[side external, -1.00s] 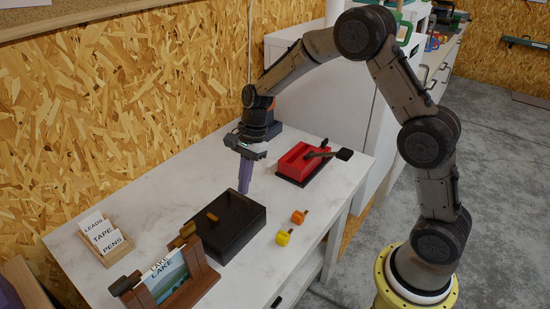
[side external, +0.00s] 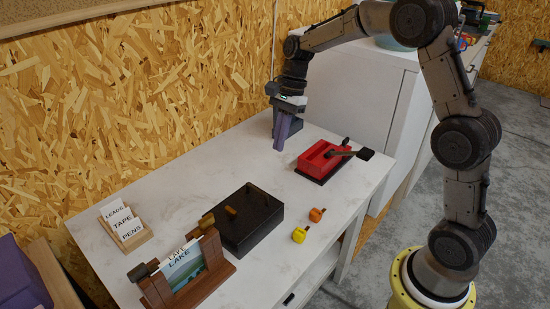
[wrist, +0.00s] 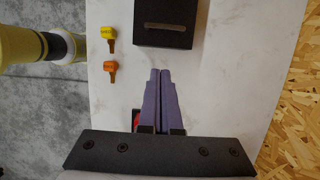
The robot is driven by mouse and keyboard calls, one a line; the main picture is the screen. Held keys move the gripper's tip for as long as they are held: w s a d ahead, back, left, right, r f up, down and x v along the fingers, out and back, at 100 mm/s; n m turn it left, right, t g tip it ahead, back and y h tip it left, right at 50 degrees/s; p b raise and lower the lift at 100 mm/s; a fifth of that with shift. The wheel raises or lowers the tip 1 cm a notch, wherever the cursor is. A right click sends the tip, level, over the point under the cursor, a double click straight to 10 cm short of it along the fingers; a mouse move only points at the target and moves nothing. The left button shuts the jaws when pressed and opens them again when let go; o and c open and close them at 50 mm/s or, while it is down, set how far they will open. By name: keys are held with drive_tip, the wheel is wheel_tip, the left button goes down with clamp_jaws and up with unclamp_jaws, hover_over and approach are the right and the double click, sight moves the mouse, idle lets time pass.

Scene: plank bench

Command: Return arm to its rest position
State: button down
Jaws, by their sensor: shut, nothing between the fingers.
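My gripper (side external: 279,148) has purple fingers pressed together with nothing between them. It hangs above the back part of the white bench, pointing down, behind the black box and left of the red box. In the wrist view the shut fingers (wrist: 160,72) point toward the near side of the black box (wrist: 165,30) and are apart from it in the picture.
The black box (side external: 262,225) stands mid-bench. A red box (side external: 318,158) with a dark-ended handle is behind. Orange (side external: 317,214) and yellow (side external: 299,235) pieces lie near the right edge. A card rack (side external: 140,240) and wooden picture stand (side external: 215,278) are in front.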

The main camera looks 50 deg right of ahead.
drive_tip(key=s+a+r+n+t+h, duration=0.1)
drive_tip(key=s+a+r+n+t, duration=0.3)
drive_tip(key=s+r, duration=1)
drive_tip(key=s+f+n+t+h, duration=0.1)
drive_tip(key=s+f+n, duration=0.5)
drive_tip(key=s+n, duration=0.7)
drive_tip(key=shift+s+d+f+n+t+h, duration=0.15)
drive_tip(key=shift+s+d+n+t+h, duration=0.15)
drive_tip(key=shift+d+n+h, duration=0.3)
drive_tip(key=shift+a, duration=0.15)
